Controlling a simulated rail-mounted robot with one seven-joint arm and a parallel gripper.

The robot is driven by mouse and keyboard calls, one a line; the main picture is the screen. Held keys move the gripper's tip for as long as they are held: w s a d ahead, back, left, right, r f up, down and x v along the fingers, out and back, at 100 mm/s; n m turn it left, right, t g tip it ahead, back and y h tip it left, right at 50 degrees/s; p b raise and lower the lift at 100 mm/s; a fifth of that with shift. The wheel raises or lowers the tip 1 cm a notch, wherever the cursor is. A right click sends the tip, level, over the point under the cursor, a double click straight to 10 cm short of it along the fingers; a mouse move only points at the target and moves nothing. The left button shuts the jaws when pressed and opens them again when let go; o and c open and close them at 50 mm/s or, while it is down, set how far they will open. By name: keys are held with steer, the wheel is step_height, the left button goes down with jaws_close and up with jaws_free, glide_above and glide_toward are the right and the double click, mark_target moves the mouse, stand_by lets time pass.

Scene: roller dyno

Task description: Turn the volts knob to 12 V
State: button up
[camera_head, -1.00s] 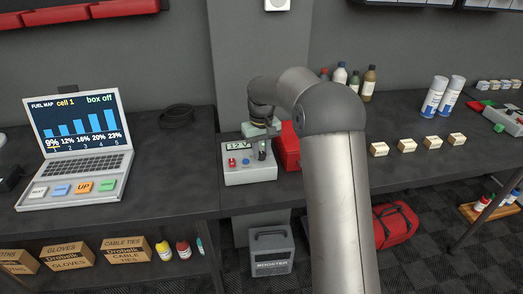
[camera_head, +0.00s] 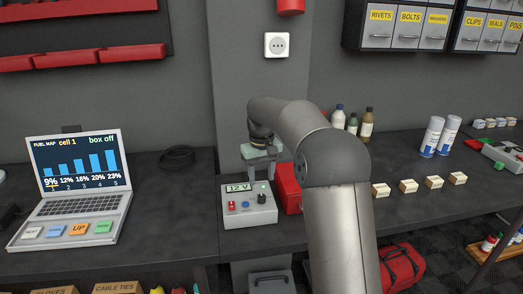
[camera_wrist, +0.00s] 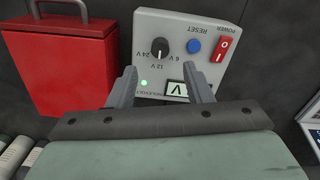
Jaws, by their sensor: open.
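The grey power supply box (camera_head: 250,216) stands on the bench, its display (camera_head: 238,188) reading 12 V. Its black volts knob (camera_head: 262,198) is at the right of the panel. In the wrist view the knob (camera_wrist: 160,48) appears upside down among the 24V, 12V and 6V labels; its exact pointer direction is hard to tell. A green lamp (camera_wrist: 144,83) is lit. My gripper (camera_head: 262,182) is open and empty above the box, fingers pointing down, apart from the knob. In the wrist view its fingertips (camera_wrist: 162,76) partly cover the panel near the display.
The box has a red power switch (camera_wrist: 222,49) and a blue reset button (camera_wrist: 194,46). A red case (camera_head: 289,188) stands close at the right. A laptop (camera_head: 78,185) is at the left. Small boxes (camera_head: 408,186) stand further right.

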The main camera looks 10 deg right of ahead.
step_height(320, 180, up, 10)
steer(key=shift+r, duration=0.25)
steer(key=s+f, duration=0.5)
steer(key=s, duration=0.7)
steer(key=s+f+m, duration=0.1)
steer(key=s+f, duration=0.4)
steer(key=s, duration=0.8)
steer(key=s+f+m, duration=0.1)
steer(key=s+f, duration=0.4)
steer(key=s, duration=0.8)
steer(key=shift+a+t, duration=0.15)
steer(key=shift+t, duration=0.15)
steer(key=shift+w, duration=0.1)
